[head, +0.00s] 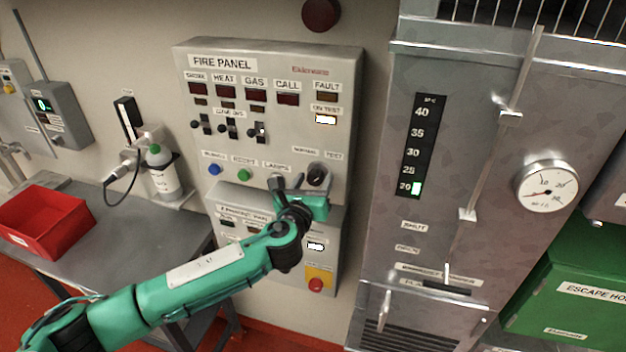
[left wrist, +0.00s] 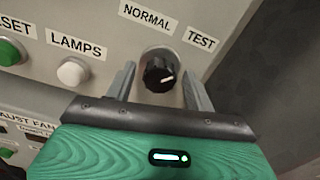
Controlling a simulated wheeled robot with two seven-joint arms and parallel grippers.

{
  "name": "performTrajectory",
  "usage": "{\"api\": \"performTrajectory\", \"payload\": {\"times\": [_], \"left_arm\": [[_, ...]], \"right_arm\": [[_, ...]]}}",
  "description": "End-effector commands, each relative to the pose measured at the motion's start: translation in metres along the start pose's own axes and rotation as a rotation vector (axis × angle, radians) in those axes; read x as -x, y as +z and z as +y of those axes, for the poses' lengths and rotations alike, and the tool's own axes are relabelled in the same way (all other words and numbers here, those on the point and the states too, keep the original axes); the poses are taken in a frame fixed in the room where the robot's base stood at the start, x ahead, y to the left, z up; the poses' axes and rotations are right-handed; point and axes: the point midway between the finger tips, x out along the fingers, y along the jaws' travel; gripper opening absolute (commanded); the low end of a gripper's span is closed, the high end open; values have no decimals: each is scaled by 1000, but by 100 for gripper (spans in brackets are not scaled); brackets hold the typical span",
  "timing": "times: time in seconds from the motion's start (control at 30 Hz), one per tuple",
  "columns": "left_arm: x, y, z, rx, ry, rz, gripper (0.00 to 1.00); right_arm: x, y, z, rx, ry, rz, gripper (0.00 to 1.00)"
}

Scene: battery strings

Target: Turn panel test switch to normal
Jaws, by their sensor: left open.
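The panel test switch (head: 318,174) is a black round knob at the lower right of the fire panel (head: 270,60). In the left wrist view the knob (left wrist: 159,74) sits below the NORMAL and TEST labels, and its white mark slants up to the right, toward the TEST side. The ON TEST lamp (head: 325,119) is lit. My left gripper (head: 301,190) is open at the knob. In the left wrist view its two fingers (left wrist: 158,84) stand on either side of the knob, with a gap showing on both sides. My right gripper is not in view.
A white lamps button (left wrist: 72,72) and a green reset button (head: 243,175) are left of the knob. A lower panel with a red button (head: 316,284) is below. A metal cabinet (head: 470,70) stands to the right. A red bin (head: 45,222) is on the left bench.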

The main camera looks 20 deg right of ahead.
Motion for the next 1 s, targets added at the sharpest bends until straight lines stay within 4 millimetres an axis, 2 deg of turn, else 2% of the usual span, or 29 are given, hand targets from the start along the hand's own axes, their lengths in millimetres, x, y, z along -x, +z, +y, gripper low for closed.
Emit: {"api": "performTrajectory", "payload": {"times": [0.2, 0.4, 0.43, 0.77, 1.0], "left_arm": [[0, 0, 0, 0, 0, 0, 52], [0, 0, 0, 0, 0, 0, 13], [0, 0, 0, 0, 0, 0, 10], [0, -1, 0, 46, 1, 0, 10], [0, -2, 1, 188, 2, -2, 10]], "right_arm": [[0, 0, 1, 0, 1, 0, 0], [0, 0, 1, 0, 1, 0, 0], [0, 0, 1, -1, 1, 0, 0], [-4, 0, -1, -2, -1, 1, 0], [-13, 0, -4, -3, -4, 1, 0]]}}
